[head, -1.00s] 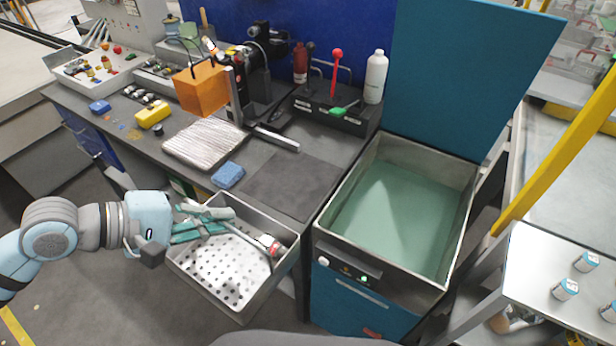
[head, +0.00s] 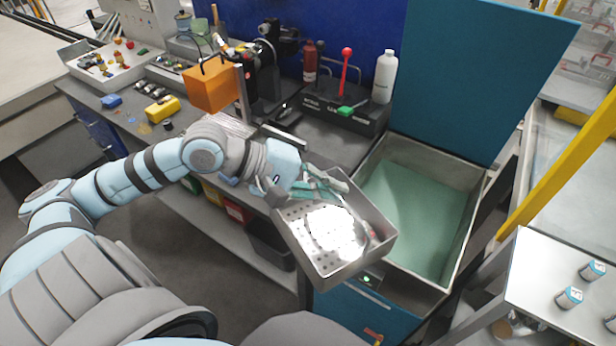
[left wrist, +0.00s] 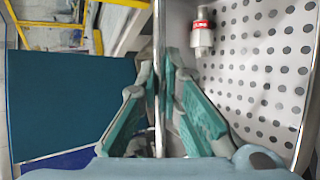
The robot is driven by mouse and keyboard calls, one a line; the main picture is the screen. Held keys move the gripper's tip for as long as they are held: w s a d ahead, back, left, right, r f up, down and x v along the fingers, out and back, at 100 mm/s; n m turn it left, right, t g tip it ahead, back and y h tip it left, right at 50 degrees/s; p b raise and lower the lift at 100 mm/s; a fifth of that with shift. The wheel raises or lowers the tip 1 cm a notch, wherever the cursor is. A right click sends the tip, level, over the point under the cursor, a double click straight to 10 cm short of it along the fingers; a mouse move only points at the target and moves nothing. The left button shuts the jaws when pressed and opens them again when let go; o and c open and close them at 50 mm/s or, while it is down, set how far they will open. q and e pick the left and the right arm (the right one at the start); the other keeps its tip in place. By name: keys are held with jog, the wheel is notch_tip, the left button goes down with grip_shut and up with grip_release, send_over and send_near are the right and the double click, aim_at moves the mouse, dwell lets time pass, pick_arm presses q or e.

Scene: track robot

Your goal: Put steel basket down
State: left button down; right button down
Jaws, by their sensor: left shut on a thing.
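The steel basket (head: 312,258) is a shallow tray with a perforated bottom, held in the air and tilted. It hangs in front of the workbench and overlaps the near left corner of the open tank (head: 465,240) in the head view. My left gripper (head: 322,184) is shut on the basket's far-left wall. In the left wrist view its teal fingers (left wrist: 163,90) pinch the thin wall edge. A small metal part with a red band (left wrist: 202,32) lies inside the basket (left wrist: 262,70). The right gripper is not in view.
The tank holds greenish liquid (head: 415,220), and its blue lid (head: 480,80) stands open behind it. The workbench carries an orange box (head: 210,84), a yellow block (head: 162,109) and a white bottle (head: 384,78). A side table (head: 540,270) with small cans stands at right.

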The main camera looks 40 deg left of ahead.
pick_arm(q)
jog(key=w+a+r+n+t+y+p, duration=0.1)
jog(key=w+a+r+n+t+y, duration=0.1)
jog(key=w+a+r+n+y, duration=0.45)
jog(key=w+a+r+n+t+y+p, duration=0.25)
jog(key=w+a+r, duration=0.45)
jog(key=w+a, duration=0.7)
notch_tip(320, 180, down, 28)
jog(key=s+a+b, duration=0.1)
jog(key=s+b, duration=0.1)
jog(key=b, duration=0.1)
jog(key=shift+s+a+r+b, duration=0.15)
jog(key=shift+a+b, duration=0.2)
jog(key=shift+a, duration=0.05)
jog(key=c, duration=1.8)
grip_release()
jog(key=shift+a, duration=0.1)
jog(key=shift+o, duration=0.2)
jog(key=p+v, duration=0.5)
jog(key=v, duration=0.7)
jog(key=shift+p, duration=0.35)
